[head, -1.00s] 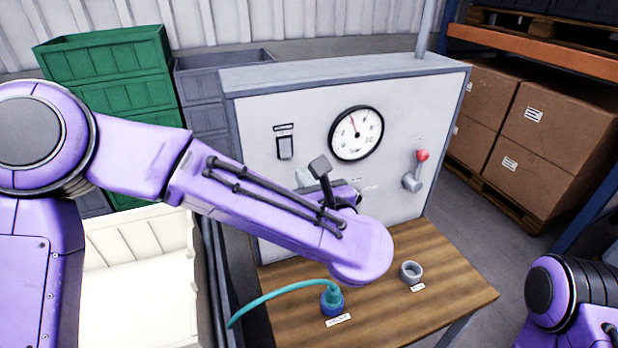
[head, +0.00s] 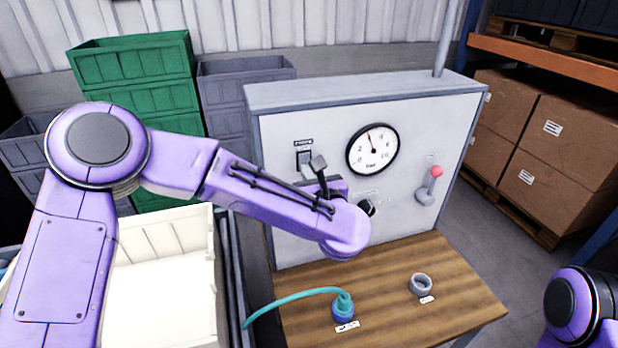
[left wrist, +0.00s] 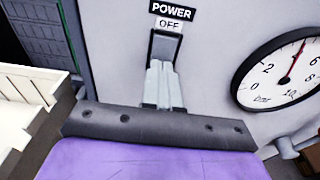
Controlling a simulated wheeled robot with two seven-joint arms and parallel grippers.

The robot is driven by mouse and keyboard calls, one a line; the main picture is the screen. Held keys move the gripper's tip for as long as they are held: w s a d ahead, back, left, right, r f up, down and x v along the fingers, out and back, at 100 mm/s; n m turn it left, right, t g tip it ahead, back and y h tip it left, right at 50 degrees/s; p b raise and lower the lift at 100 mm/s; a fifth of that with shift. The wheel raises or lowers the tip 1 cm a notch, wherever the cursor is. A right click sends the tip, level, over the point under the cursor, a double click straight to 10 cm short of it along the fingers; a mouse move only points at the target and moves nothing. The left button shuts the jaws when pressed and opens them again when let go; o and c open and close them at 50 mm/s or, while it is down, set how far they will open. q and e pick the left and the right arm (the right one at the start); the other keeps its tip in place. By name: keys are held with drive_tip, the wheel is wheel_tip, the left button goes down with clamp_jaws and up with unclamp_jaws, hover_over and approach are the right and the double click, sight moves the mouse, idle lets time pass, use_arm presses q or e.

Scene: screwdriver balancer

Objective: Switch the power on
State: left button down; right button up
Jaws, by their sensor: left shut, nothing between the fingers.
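The power switch (head: 303,157) is on the left part of the grey panel (head: 425,110). In the left wrist view the switch (left wrist: 165,45) sits under a label reading POWER, with OFF just below it. My left gripper (left wrist: 163,68) is shut and empty, its pale fingertips overlapping the lower part of the switch in that view. I cannot tell whether they touch it. In the head view my left wrist covers most of the fingers. My right gripper is out of view; only part of my right arm shows at lower right.
A round gauge (head: 372,150), a black knob (head: 367,207) and a red-tipped lever (head: 430,185) are on the panel. The wooden bench (head: 390,285) below holds a teal hose (head: 300,295) with a blue fitting and a grey ring (head: 421,284). Green crates (head: 135,60) stand at left.

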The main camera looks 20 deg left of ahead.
use_arm(q)
drive_tip(key=s+d+f+t+y+b, duration=0.1)
drive_tip(key=s+d+b, duration=0.6)
drive_tip(key=s+b, duration=0.4)
drive_tip(key=shift+s+d+f+t+b, duration=0.3)
drive_tip(key=shift+d+b, duration=0.1)
drive_tip(key=shift+b, duration=0.15)
drive_tip(key=shift+w, duration=0.15)
